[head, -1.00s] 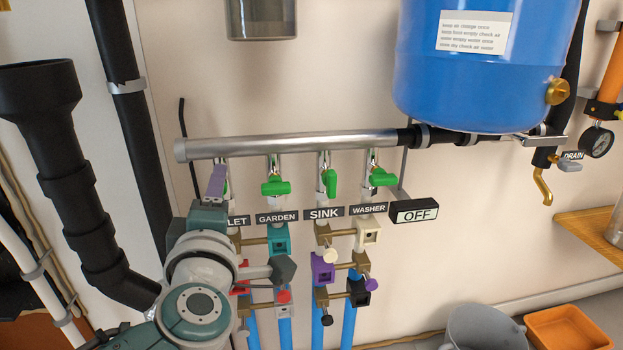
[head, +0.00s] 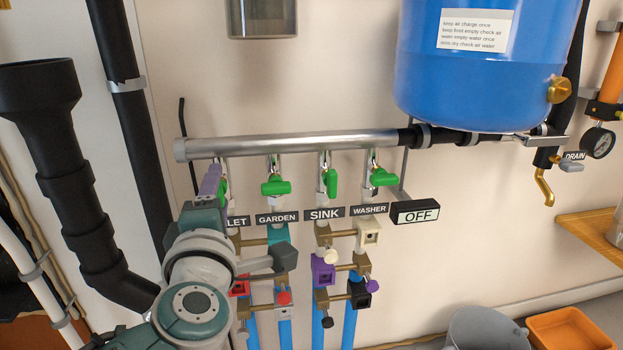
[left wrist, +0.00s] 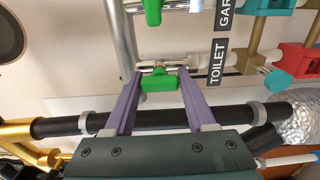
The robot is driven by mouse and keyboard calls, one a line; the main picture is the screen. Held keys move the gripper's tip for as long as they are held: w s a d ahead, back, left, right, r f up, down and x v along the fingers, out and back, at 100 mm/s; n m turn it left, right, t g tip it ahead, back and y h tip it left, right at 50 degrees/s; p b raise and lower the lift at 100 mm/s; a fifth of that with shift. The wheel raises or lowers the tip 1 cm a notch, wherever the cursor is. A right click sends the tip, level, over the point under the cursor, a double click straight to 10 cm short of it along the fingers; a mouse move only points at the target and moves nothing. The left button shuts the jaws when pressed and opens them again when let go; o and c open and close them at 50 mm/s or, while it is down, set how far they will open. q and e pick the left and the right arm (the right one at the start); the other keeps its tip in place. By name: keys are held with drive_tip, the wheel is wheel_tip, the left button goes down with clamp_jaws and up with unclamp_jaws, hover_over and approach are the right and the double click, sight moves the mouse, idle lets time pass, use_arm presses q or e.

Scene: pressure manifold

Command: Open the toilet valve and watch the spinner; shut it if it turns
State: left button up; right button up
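The toilet valve's green handle (head: 224,189) is at the left end of the silver manifold (head: 290,145), partly behind my left gripper (head: 213,180). In the left wrist view the green handle (left wrist: 158,83) lies between the purple fingers of my left gripper (left wrist: 160,78), lengthwise along its branch pipe. The fingers stand apart on either side of it, and I cannot tell whether they touch it. The TOILET label (left wrist: 217,62) is beside it; the head view shows only its end, "LET". I cannot make out a spinner. My right gripper is not in view.
The garden handle (head: 275,188) and washer handle (head: 383,177) lie crosswise; the sink handle (head: 331,184) points along its pipe. Coloured fittings (head: 322,270) sit below. A blue tank (head: 480,80) is upper right.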

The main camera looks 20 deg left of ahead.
use_arm(q)
drive_tip(key=o, duration=0.4)
drive_tip(key=p+v, duration=0.2)
drive_tip(key=v, duration=0.8)
